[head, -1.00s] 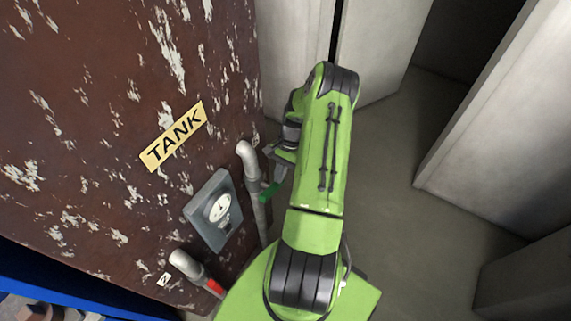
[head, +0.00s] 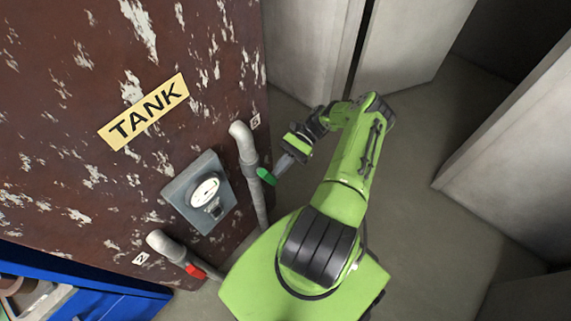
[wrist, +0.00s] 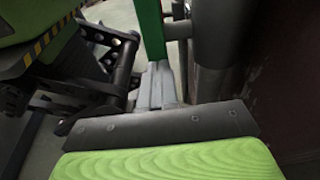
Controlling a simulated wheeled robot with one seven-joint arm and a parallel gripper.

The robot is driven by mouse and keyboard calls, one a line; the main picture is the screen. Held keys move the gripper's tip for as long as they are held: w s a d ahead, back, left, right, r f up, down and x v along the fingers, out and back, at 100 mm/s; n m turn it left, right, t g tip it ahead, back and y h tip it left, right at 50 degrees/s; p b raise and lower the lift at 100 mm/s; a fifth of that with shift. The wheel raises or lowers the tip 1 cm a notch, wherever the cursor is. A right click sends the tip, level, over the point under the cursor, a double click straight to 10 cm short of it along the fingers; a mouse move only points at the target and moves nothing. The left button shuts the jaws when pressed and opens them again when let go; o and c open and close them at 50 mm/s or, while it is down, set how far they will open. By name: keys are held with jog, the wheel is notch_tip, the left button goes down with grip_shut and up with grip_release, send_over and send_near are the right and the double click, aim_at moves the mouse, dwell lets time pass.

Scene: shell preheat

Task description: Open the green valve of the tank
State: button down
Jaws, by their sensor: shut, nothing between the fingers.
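The tank (head: 60,90) is a rusty brown wall with flaking paint and a yellow TANK label (head: 144,112). The green valve handle (head: 265,176) sticks out to the lower right from the upper grey pipe (head: 247,150). My gripper (head: 281,167) is at the handle's outer end, on its upper right side in the head view. In the wrist view, the green handle (wrist: 150,30) stands upright beyond my shut, empty fingers (wrist: 158,85), with the grey pipe (wrist: 213,40) to its right. Whether the fingertips touch the handle is unclear.
A grey gauge box (head: 200,194) sits on the tank between the pipes. A lower pipe (head: 165,243) carries a red handle (head: 195,270). Blue shelving (head: 85,285) is at lower left. Grey cabinets (head: 410,45) stand behind and right. Open floor (head: 420,220) lies right of my arm.

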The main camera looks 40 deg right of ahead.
jog(key=shift+a+f+b, duration=0.35)
jog(key=shift+a+f, duration=0.05)
jog(key=shift+f, duration=0.15)
jog(key=shift+a+f, duration=0.1)
jog(key=shift+f, duration=0.05)
dwell(0.5)
jog(key=shift+s, duration=0.1)
